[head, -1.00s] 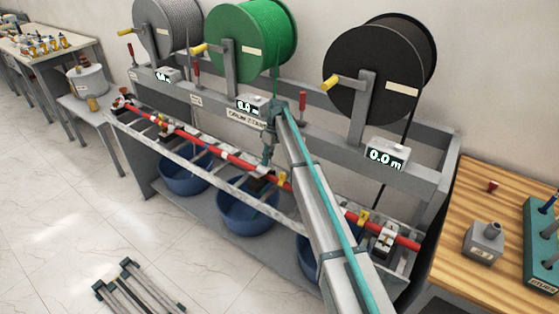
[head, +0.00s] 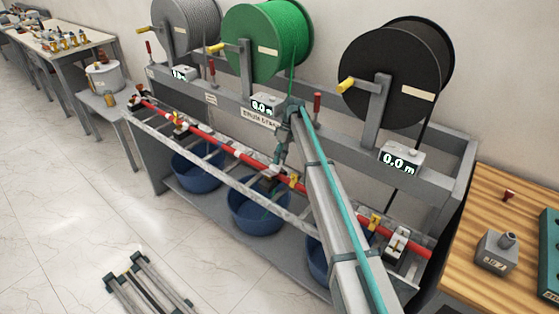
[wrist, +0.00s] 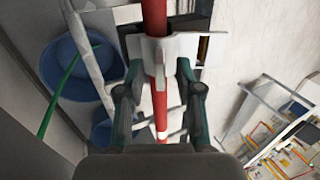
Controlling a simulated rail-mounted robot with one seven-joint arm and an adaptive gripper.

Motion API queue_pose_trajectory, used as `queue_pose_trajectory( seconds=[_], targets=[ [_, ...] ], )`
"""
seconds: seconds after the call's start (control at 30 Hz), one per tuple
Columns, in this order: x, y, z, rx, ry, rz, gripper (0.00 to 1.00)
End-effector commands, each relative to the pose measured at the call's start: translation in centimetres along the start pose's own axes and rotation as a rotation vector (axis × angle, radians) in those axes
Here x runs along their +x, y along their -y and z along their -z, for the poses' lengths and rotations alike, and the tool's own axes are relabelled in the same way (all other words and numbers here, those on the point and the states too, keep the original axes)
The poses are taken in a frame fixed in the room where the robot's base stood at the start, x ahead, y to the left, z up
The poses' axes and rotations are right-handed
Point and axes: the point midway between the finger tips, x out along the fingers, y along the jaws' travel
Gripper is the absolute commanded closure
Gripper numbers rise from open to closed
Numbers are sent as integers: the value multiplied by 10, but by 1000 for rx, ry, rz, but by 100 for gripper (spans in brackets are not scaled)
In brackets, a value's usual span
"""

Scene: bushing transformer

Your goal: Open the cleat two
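The middle cleat, a pale metal clamp on the red bar (head: 225,150), stands below the green reel (head: 267,40) and is mostly hidden by my gripper (head: 279,165) in the head view. In the wrist view, the cleat (wrist: 190,47) wraps the red bar (wrist: 155,15), with a narrow tab (wrist: 160,75) pointing toward me. My gripper (wrist: 160,72) is open there. Its two green fingers are on either side of the bar and tab, with gaps on both sides. I cannot tell whether a finger touches the cleat. Nothing is held.
Another cleat (head: 397,243) sits at the bar's right end. A pale slatted rail (head: 235,168) runs in front of the bar, above blue tubs (head: 257,208). A black reel (head: 392,72) stands right, a grey reel (head: 190,25) left. A wooden table (head: 485,215) is at right.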

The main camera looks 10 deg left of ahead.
Motion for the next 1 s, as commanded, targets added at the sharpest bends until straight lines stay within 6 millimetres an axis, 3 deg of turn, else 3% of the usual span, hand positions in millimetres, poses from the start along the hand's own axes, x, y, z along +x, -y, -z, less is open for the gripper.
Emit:
queue_pose_trajectory(
  seconds=[0.5, 0.7, 1.0],
  targets=[
    [-92, -1, 1, 0, -1, -1, 65],
    [-108, -1, 0, 0, -1, 0, 65],
    [-111, 0, 0, 0, 0, 0, 65]
  ],
)
